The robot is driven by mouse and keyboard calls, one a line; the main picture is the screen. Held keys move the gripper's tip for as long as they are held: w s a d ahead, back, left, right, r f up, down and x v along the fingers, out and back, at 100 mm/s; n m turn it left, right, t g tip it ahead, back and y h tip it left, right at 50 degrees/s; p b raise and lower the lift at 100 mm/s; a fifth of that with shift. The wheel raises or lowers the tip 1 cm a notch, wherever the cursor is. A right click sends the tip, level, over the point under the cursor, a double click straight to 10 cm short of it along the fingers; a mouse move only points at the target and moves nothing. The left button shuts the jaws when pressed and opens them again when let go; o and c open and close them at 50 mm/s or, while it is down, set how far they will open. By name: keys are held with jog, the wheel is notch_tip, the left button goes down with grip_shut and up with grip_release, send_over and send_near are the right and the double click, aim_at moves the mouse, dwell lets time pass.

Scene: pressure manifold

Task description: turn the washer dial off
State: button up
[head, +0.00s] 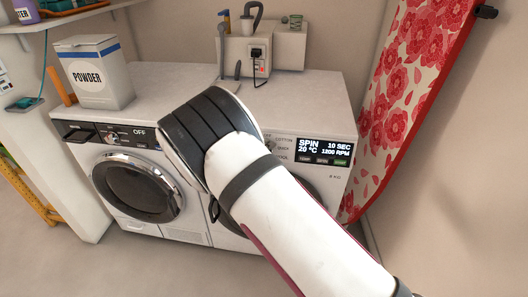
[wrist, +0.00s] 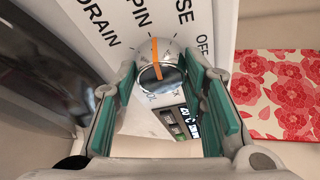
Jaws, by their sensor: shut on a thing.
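The washer (head: 300,125) is the white machine on the right in the head view. Its lit display (head: 323,150) reads SPIN, 20 °C, 10 SEC, 1200 RPM. In the wrist view the round silver dial (wrist: 163,77) with an orange pointer stands between the two green-padded fingers of my gripper (wrist: 160,68), which is shut on it. OFF is printed further right, and DRAIN is at the left.
A second white machine (head: 140,215) stands at the left, its display reading OFF. A powder box (head: 100,80) stands on top of it. A wall box with a plug and taps is behind.

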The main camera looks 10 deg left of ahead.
jog(key=m+g+y, duration=0.1)
jog(key=m, duration=0.3)
jog(key=shift+r+m, duration=0.15)
jog(key=shift+m, duration=0.25)
jog(key=m+g+y+b, duration=0.1)
jog(key=m+b, duration=0.1)
jog(key=m, duration=0.1)
jog(key=shift+w+d+y, duration=0.1)
jog(key=shift+y, duration=0.3)
jog(key=m+y+b, duration=0.1)
jog(key=m+b, duration=0.2)
jog(key=b, duration=0.2)
jog(key=shift+b, duration=0.35)
jog(key=m+y+b, duration=0.1)
jog(key=b, duration=0.4)
jog(key=shift+d+m+y, duration=0.1)
jog(key=shift+m+y, duration=0.2)
jog(key=shift+m, duration=0.1)
jog(key=shift+b, duration=0.35)
jog(key=shift+r+m+b, duration=0.1)
jog(key=shift+m+b, duration=0.3)
jog(key=shift+b, duration=0.15)
jog(key=o, duration=1.2)
jog(key=shift+c, duration=0.2)
